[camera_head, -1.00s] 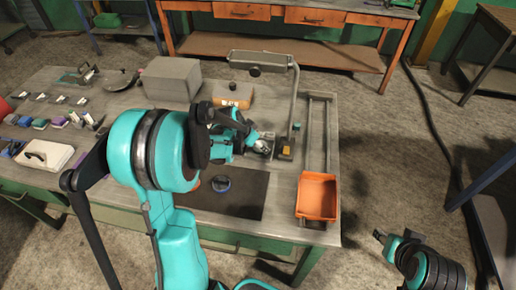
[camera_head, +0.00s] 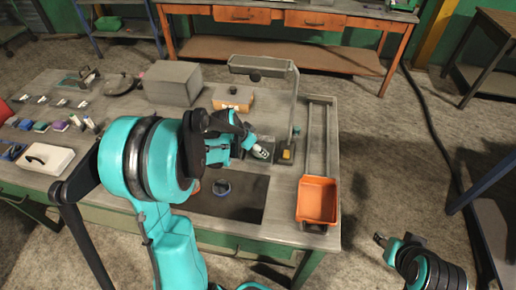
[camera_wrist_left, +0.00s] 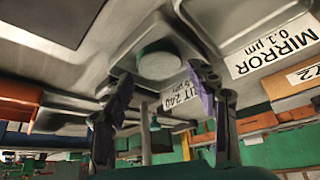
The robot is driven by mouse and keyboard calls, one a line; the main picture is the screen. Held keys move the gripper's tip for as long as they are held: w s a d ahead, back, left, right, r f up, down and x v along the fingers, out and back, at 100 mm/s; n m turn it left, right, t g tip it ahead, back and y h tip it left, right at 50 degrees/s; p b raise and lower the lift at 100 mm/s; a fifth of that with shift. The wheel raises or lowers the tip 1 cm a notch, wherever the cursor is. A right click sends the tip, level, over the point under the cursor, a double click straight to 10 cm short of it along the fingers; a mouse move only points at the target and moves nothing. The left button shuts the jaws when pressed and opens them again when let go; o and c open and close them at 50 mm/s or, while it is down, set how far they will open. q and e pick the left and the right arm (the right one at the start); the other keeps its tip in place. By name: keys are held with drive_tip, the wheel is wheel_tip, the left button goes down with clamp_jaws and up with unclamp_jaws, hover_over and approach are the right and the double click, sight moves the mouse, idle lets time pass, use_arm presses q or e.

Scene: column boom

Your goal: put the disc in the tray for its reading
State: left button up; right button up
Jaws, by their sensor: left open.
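A grey-green round disc (camera_wrist_left: 160,66) sits in a recess of a metal tray (camera_wrist_left: 135,42) in the left wrist view. The labels beside the recesses include "MIRROR 0.1 µm" (camera_wrist_left: 272,46) and a partly covered "CUT 240" (camera_wrist_left: 180,94). My left gripper (camera_wrist_left: 160,90) is open, its fingertips on either side of the disc with visible gaps. In the head view my left gripper (camera_head: 260,151) is over the tray area beside the lamp post, and the arm hides the disc. My right gripper (camera_head: 380,239) hangs beside the bench at lower right; its opening is too small to judge.
An orange bin (camera_head: 317,200) stands on rails at the bench's right. A dark mat (camera_head: 245,196) holds a dark blue round object (camera_head: 221,187). A lamp (camera_head: 262,66) rises behind the gripper. A grey box (camera_head: 172,82) and small coloured blocks are left.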

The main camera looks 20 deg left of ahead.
use_arm(q)
drive_tip(key=p+v, duration=0.3)
drive_tip(key=v, duration=0.6)
drive_tip(key=s+d+r+n+y, duration=0.1)
drive_tip(key=s+d+r+n, duration=0.1)
drive_tip(key=s+d, duration=0.4)
drive_tip(key=s+d+r+n+t+y, duration=0.1)
drive_tip(key=s+d+r, duration=0.2)
drive_tip(key=s+d, duration=0.3)
drive_tip(key=s, duration=0.5)
drive_tip(key=shift+d+r+n+t, duration=0.25)
drive_tip(key=shift+r+n+t, duration=0.05)
drive_tip(key=shift+r+n, duration=0.1)
drive_tip(key=shift+w+f, duration=0.1)
